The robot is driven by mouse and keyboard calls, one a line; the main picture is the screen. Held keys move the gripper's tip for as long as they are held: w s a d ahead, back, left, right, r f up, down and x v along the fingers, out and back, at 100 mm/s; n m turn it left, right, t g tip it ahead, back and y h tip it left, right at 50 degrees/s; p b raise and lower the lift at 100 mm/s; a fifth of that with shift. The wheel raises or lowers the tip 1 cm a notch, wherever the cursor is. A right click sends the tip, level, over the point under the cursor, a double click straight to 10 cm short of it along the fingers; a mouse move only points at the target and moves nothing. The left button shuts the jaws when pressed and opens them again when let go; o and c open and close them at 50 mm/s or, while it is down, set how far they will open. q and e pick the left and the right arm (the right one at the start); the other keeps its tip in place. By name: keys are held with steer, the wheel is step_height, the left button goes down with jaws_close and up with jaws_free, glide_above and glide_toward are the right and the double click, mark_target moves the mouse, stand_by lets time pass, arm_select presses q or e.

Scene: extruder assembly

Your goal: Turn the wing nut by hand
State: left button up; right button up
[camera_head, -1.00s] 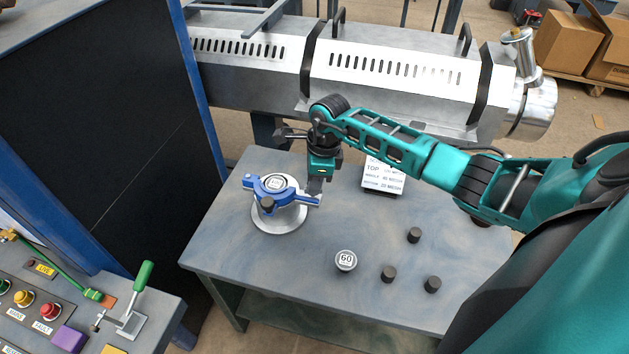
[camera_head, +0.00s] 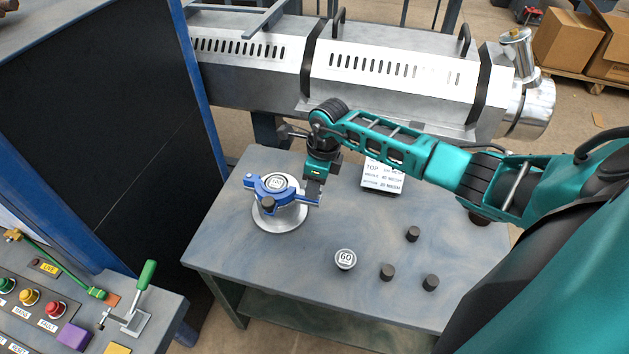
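A blue two-armed part (camera_head: 258,184), which may be the wing nut or a clamp around it, sits on a round silver base (camera_head: 281,221) on the table. A white-topped disc (camera_head: 277,181) with a printed number is in its middle, and a dark knob (camera_head: 268,203) is at its front. My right gripper (camera_head: 313,196) points down at the right end of the blue part. Its fingers overlap that end in the picture; I cannot tell whether they grip it or stand beside it. My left gripper is not in view.
A disc marked 60 (camera_head: 345,259) and several dark knobs (camera_head: 387,272) stand on the table's (camera_head: 300,290) right half. A lettered sign (camera_head: 383,178) stands behind. The silver extruder barrel (camera_head: 400,90) runs along the back. A control panel with a green lever (camera_head: 146,275) is at lower left.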

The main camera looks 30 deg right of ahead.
step_height(320, 180, up, 2)
steer(key=shift+r+p, duration=0.25)
steer(key=shift+p, duration=0.65)
steer(key=shift+r, duration=1.8)
steer(key=shift+r, duration=0.1)
